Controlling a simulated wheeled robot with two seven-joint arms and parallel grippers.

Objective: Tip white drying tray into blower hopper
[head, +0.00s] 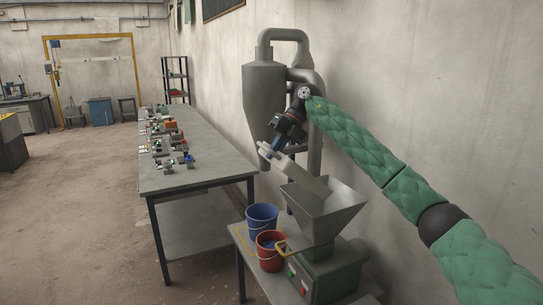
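The pale drying tray (308,178) is tilted steeply, its lower right end reaching into the mouth of the grey blower hopper (338,218). My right gripper (274,147), on the green-sleeved arm, is at the tray's upper left end and appears shut on it, with the tray held above the buckets and hopper. The fingertips are small and partly merge with the tray. Whether anything lies in or slides off the tray cannot be made out. The hopper's inside is partly hidden by the tray. My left gripper is not in view.
The hopper sits on a green machine (322,274) on a small table. A blue bucket (262,216) and a red bucket (268,260) stand left of it. A grey cyclone (264,92) with pipes stands behind by the wall. A long bench (190,179) with small items is further left.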

